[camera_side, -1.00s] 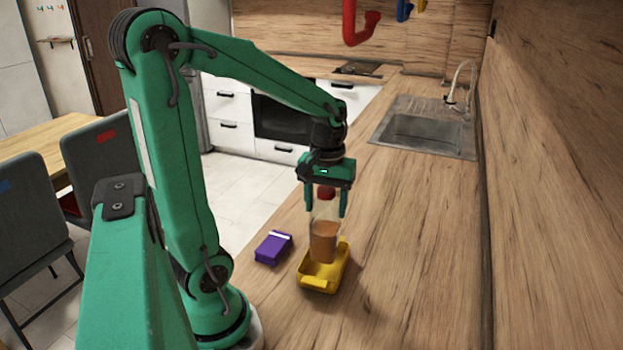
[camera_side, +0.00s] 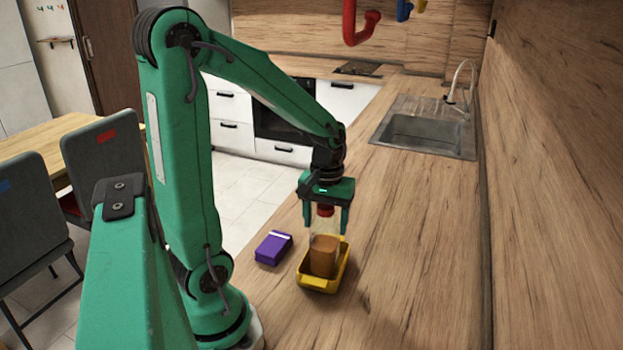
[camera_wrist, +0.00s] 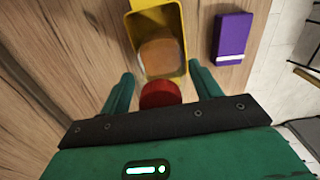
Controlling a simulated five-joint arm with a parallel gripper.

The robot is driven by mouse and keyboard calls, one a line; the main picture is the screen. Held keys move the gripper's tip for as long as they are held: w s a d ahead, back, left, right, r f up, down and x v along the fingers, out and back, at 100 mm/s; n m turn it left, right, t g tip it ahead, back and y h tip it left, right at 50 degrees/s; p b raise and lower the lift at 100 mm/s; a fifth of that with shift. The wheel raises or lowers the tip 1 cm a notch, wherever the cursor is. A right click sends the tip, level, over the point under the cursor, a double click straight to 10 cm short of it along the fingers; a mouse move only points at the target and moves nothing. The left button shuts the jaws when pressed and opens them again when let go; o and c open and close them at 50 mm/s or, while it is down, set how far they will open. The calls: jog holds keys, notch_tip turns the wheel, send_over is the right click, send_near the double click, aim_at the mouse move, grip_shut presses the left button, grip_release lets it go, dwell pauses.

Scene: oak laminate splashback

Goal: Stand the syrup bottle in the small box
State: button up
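The syrup bottle (camera_side: 323,258) is clear with brown syrup in its lower part and a red cap. It stands upright inside the walls of the small yellow box (camera_side: 318,284). The front wall hides its base, so I cannot tell whether it touches the floor. In the wrist view, the red cap (camera_wrist: 160,95) lies between the fingers (camera_wrist: 160,72), and the yellow box (camera_wrist: 178,13) surrounds the brown syrup (camera_wrist: 160,56).
A purple box (camera_side: 273,248) with a white stripe lies just left of the yellow box, a small gap apart. A sink (camera_side: 425,133) is at the back right. The wooden counter (camera_side: 420,240) right of the box is clear up to the splashback.

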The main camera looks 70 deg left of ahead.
jog(key=shift+o, duration=1.1)
jog(key=shift+r, duration=0.1)
notch_tip(320, 180, up, 12)
jog(key=shift+r, duration=0.1)
dwell(0.3)
jog(key=shift+d+m+t, duration=0.3)
jog(key=shift+d, duration=0.1)
jog(key=s+d+m+t, duration=0.4)
jog(key=d+m+t, duration=0.1)
jog(key=d+m, duration=0.4)
jog(key=shift+s+d, duration=0.4)
jog(key=shift+d, duration=0.15)
